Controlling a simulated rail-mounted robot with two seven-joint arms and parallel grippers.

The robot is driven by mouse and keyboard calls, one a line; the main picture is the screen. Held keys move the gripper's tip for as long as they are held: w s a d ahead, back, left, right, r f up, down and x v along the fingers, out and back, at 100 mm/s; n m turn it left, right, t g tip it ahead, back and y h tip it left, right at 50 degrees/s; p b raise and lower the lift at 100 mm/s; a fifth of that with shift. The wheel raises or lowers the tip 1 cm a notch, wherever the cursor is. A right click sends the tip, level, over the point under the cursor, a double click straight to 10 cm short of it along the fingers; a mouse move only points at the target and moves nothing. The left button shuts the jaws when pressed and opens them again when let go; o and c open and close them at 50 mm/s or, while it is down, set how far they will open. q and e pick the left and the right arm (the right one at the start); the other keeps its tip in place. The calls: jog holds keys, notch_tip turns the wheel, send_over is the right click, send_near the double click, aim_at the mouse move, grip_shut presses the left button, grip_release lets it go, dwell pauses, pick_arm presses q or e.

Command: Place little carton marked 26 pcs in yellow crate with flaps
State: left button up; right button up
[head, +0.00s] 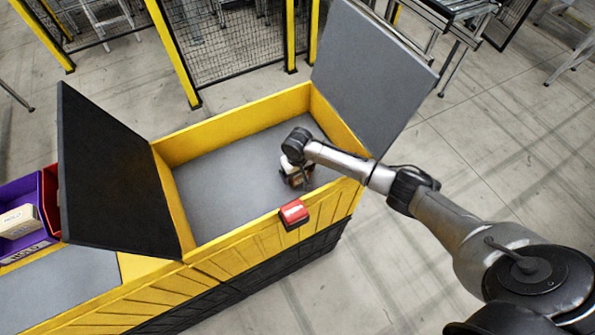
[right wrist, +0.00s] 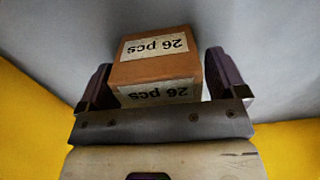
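The yellow crate with flaps (head: 225,133) stands in the middle of the head view, with its dark left flap (head: 110,175) and grey right flap (head: 370,70) raised. My right gripper (head: 297,170) reaches inside it over the grey floor, near the front right. The little brown carton marked 26 pcs (right wrist: 150,70) sits between its fingers (right wrist: 157,62) in the right wrist view, with the fingers close against both sides. Its label reads upside down there. In the head view it is small and partly hidden by the gripper. My left gripper is not in view.
A purple bin (head: 48,205) holding a light carton (head: 18,221) and a red bin (head: 52,200) stand at the left. Yellow-posted mesh fencing (head: 235,45) stands behind. Most of the crate floor (head: 225,185) is clear.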

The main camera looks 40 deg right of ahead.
notch_tip(320, 180, up, 12)
jog(key=shift+r, duration=0.25)
dwell(0.6)
jog(key=shift+p, duration=0.3)
